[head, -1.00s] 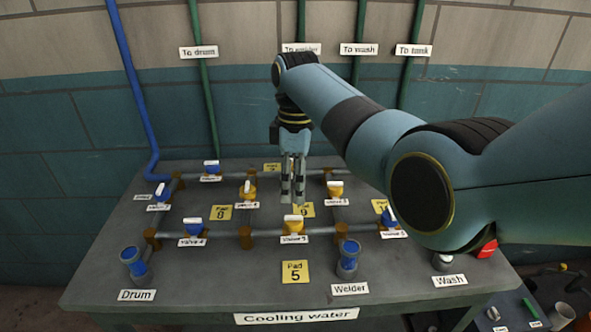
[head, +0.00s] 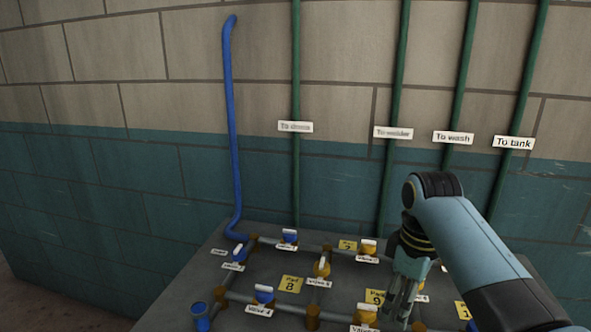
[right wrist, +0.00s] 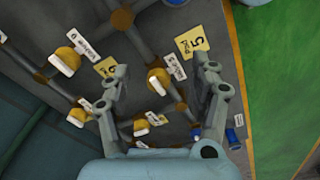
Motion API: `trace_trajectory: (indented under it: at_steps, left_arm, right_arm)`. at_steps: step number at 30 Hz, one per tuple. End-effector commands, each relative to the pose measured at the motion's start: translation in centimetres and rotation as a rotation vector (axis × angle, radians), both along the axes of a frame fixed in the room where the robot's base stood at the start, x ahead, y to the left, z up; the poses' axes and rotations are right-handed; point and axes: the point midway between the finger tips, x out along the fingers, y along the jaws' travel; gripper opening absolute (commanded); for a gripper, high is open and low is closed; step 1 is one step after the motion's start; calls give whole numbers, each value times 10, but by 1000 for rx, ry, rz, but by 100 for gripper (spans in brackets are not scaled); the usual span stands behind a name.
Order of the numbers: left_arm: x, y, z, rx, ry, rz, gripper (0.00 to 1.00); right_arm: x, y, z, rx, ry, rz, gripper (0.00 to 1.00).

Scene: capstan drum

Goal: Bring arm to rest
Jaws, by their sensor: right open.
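My right arm comes in from the lower right of the head view. Its gripper (head: 400,312) points down over the valve table (head: 215,258), just right of the yellow Pad 9 card (head: 375,298). In the right wrist view the two fingers of this gripper (right wrist: 163,72) stand wide apart with nothing between them. I cannot tell the exact height of the fingertips above the table. My left gripper is not in view.
Pipes with blue and yellow valves cover the table, among them a blue valve (head: 264,294). A blue cup-like fitting (head: 201,315) stands at the left. A blue pipe (head: 232,130) and several green pipes (head: 297,80) run up the wall behind.

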Motion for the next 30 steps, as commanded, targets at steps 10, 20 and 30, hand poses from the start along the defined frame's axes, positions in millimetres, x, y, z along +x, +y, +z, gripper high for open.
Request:
trace_trajectory:
  at_steps: [10,20,30]
  left_arm:
    - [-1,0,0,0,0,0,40]
    - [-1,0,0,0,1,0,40]
    - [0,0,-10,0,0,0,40]
  right_arm:
    - [-166,-55,-12,-28,-182,-482,62]
    - [-242,-62,28,3,-273,-660,62]
    - [-270,-63,23,29,-300,-742,62]
